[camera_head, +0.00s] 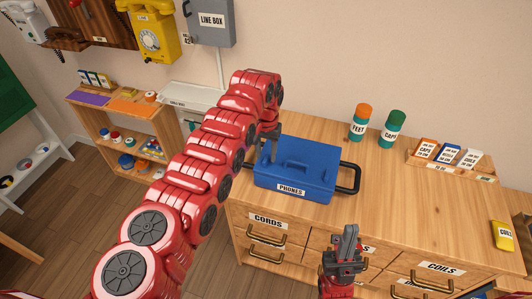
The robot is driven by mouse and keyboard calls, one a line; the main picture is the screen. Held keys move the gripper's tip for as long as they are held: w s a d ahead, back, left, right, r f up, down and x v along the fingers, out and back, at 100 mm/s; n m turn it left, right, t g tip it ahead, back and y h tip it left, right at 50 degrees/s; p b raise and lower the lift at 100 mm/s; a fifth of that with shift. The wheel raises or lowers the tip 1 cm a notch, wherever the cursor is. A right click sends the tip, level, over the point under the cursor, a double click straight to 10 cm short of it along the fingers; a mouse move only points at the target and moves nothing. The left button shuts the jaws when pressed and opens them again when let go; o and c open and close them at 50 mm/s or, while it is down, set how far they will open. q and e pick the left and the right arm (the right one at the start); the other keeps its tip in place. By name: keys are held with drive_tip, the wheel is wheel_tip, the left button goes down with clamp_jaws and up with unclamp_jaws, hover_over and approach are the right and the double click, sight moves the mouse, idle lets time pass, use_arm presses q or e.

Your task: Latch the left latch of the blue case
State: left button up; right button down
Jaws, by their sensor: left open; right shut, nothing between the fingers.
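The blue case (305,163), labelled PHONES, sits on the wooden cabinet top (420,210) with its lid down. A black loop (349,179) sticks out at its right side. The left latch cannot be made out; my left arm and gripper cover part of the case's left side. My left gripper (264,140) is open at the case's back left corner, partly hidden, and I cannot tell whether it touches the case. My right gripper (349,236) is shut and empty, in front of the case near the cabinet's front edge.
An orange-topped bottle (360,123) and a green bottle (392,129) stand behind the case to the right. A wooden card tray (452,162) and a yellow object (502,235) lie farther right. The cabinet top right of the case is clear. A low shelf (120,125) stands left.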

use_arm(q)
drive_tip(key=shift+f, duration=0.55)
clamp_jaws()
